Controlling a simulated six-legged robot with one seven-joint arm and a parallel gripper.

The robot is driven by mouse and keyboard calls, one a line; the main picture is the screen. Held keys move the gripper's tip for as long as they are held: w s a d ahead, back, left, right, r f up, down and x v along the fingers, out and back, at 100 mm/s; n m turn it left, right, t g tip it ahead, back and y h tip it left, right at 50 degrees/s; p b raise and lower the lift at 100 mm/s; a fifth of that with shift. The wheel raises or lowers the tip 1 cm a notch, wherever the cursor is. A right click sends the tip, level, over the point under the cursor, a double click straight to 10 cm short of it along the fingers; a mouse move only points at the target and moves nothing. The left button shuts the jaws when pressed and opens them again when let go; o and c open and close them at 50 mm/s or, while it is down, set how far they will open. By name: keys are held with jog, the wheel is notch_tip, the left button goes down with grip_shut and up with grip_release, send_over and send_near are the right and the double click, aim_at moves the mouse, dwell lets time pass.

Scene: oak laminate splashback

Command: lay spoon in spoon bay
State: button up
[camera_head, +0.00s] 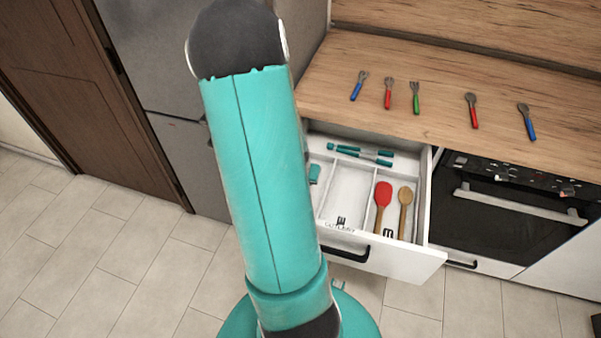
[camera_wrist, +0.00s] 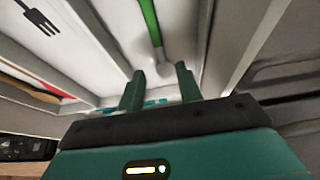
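A spoon with a green handle and grey bowl (camera_wrist: 152,25) shows in the wrist view, lying in a white drawer bay (camera_wrist: 188,20) beside the drawer's side wall. My gripper (camera_wrist: 160,78) has its two dark green fingers apart, with the spoon's bowl just beyond and between their tips. No contact with the spoon shows. In the head view my arm hides the spoon and most of my gripper at the left of the open drawer (camera_head: 428,262). A spoon mark in the bay is not visible.
The neighbouring bay has a fork mark (camera_wrist: 38,17). A red spatula (camera_head: 382,203) and wooden spoon (camera_head: 404,207) lie in the drawer's right bay. Teal-and-white items (camera_head: 362,153) lie at its back. Several forks and spoons lie on the wooden counter (camera_head: 440,75). The oven (camera_head: 500,215) is right.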

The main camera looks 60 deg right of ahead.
jog(key=v, duration=0.5)
jog(key=shift+a+r, duration=0.15)
jog(key=shift+r, duration=0.2)
jog(key=w+a+r+n, duration=0.1)
jog(key=w+a, duration=0.1)
jog(key=w+a+r+t, duration=0.1)
jog(key=w+r, duration=0.1)
jog(key=w+a+r+n, duration=0.1)
jog(key=w+a+r, duration=0.1)
jog(key=w, duration=0.1)
jog(key=shift+a+r+n+t+y, duration=0.15)
jog(key=shift+a+n+t+y, duration=0.15)
jog(key=w+a+r+n+t+y, duration=0.2)
jog(key=w+a+r+n, duration=0.35)
jog(key=a+r, duration=0.5)
jog(key=s+a+r+n, duration=0.1)
jog(key=a+r+n, duration=0.1)
jog(key=a, duration=0.5)
jog(key=s+a+r+n+y, duration=0.1)
jog(key=s+a+r+n, duration=0.1)
jog(key=a+r, duration=0.3)
jog(key=s+a+r+n+t+y, duration=0.1)
jog(key=a+r+n, duration=0.2)
jog(key=a, duration=0.7)
jog(key=shift+s+r+n, duration=0.15)
jog(key=shift+s+n, duration=0.25)
jog(key=shift+n, duration=0.15)
